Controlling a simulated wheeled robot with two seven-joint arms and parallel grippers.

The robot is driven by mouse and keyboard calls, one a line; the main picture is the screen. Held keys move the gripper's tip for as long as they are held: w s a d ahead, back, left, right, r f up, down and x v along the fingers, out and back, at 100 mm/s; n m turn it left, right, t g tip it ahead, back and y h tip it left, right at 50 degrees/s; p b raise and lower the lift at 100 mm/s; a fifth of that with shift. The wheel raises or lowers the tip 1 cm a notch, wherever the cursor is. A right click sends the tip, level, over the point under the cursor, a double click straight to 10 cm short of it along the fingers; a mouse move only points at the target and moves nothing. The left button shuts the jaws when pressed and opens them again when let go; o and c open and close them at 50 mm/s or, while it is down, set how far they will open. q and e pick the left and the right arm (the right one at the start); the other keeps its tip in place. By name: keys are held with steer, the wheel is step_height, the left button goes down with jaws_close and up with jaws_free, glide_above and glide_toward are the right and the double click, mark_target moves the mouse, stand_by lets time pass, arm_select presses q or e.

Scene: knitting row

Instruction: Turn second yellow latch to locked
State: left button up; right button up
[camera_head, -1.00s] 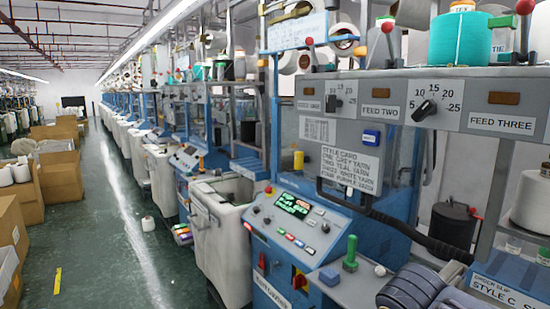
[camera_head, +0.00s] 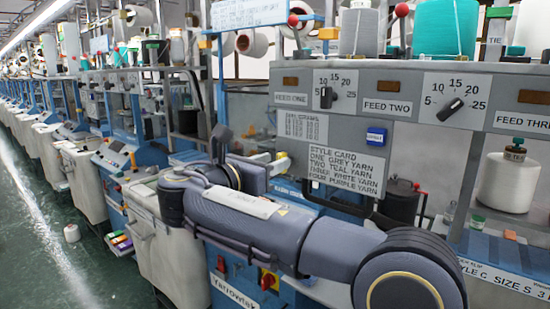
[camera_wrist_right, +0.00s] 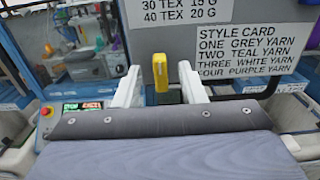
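A yellow latch (camera_wrist_right: 160,72) stands upright in the right wrist view, in front of the grey machine panel. The two pale fingers of my right gripper (camera_wrist_right: 160,88) are spread, one on each side of it, with gaps between them and the latch. A bit of the yellow latch (camera_head: 281,155) shows at the fingertips there. Which latch in the order this is, I cannot tell. My left gripper is in neither view.
A style card (camera_head: 345,158) is on the panel just right of my gripper. A black handle bar (camera_wrist_right: 262,88) runs close by on the right. Below are a control panel (camera_wrist_right: 75,108) and a red knob (camera_head: 267,281). A white yarn cone (camera_head: 507,180) stands at the right.

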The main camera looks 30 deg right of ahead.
steer(key=shift+x, duration=1.25)
jaws_close()
